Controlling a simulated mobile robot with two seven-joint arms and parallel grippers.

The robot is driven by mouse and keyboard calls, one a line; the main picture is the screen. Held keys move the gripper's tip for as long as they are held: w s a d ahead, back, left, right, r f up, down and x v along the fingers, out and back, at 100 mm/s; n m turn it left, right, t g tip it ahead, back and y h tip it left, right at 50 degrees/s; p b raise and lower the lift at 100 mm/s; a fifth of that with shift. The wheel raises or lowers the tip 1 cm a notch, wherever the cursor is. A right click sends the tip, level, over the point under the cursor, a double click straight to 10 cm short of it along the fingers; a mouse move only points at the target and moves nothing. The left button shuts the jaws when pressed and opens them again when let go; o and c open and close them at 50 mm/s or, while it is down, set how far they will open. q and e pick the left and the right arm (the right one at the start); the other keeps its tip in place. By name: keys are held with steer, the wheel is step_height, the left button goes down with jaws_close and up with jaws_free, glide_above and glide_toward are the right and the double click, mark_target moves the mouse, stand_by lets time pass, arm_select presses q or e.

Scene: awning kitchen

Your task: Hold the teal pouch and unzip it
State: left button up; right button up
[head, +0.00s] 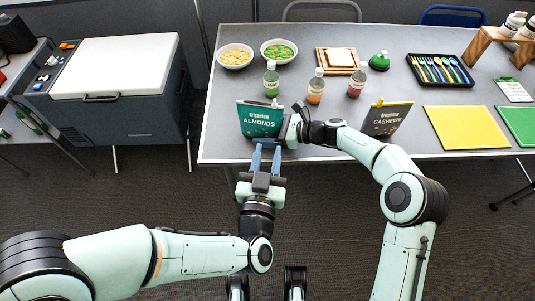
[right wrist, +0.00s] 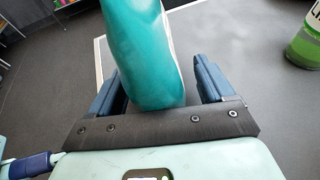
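The teal pouch (head: 259,120), labelled ALMONDS, stands at the table's front edge in the head view. A small tab shows at its top right. My left gripper (head: 266,147) is open just below and in front of the pouch, its two blue fingers apart and pointing at it. My right gripper (head: 288,131) is at the pouch's right side. In the right wrist view the pouch (right wrist: 145,55) lies between the right gripper's fingers (right wrist: 160,85), with a clear gap to the right finger. The pouch's zip is too small to make out.
A dark CASHEWS pouch (head: 387,118) stands right of my right forearm. Three bottles, including a green one (head: 271,79), stand behind the teal pouch. Two bowls (head: 279,51) are farther back. A yellow board (head: 466,128) lies at right. Table is free left of the pouch.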

steer(key=shift+d, duration=0.1)
steer(key=p+v, duration=0.2)
steer(key=v, duration=1.1)
steer(key=shift+s, duration=0.1)
